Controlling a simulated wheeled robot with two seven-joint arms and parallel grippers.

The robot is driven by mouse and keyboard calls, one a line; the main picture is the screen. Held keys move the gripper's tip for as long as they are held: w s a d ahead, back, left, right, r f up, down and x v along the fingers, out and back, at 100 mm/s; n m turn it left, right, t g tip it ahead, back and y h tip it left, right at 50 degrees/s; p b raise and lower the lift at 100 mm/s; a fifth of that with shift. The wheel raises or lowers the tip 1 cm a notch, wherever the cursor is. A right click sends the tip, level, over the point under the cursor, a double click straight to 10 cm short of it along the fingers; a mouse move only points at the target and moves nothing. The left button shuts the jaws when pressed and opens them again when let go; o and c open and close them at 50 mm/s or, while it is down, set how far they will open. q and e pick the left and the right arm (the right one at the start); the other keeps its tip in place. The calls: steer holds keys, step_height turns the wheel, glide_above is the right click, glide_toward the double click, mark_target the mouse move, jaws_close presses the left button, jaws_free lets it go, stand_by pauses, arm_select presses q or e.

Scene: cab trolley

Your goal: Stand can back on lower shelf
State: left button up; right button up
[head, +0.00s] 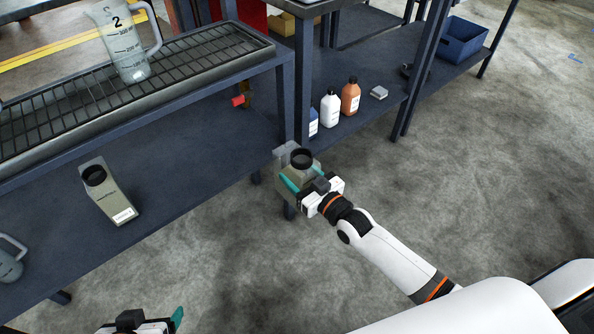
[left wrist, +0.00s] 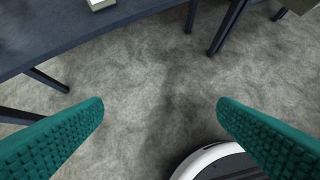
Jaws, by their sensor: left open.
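A beige can (head: 298,180) with a black cap is between the teal fingers of my right gripper (head: 302,174), which looks shut on it. It is held cap up over the floor, beside the trolley's near right corner. A second beige can (head: 110,195) with a black cap and white label stands on the lower shelf (head: 190,150); its base shows at the top of the left wrist view (left wrist: 98,4). My left gripper (head: 145,326) is open and empty over the floor, partly cut off by the bottom edge. Its spread fingers also show in the left wrist view (left wrist: 160,112).
A measuring jug (head: 128,55) stands on the trolley's upper rack (head: 60,110). Another jug (head: 10,262) is at the left edge. Bottles (head: 350,97) and a blue bin (head: 461,42) are on the bench behind. The lower shelf has free room right of the standing can.

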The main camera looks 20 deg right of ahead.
arm_select(q)
steer(key=shift+s+a+g+y+p, duration=0.5)
steer(key=shift+s+a+g+p, duration=0.45)
steer(key=shift+s+g+p, duration=1.45)
steer(key=shift+t, duration=0.3)
steer(key=shift+d+f, duration=0.15)
steer(key=shift+f, duration=2.15)
arm_select(e)
steer(key=v, duration=1)
steer(key=shift+s+r, duration=0.2)
steer(key=shift+s, duration=0.05)
steer(key=shift+d, duration=0.1)
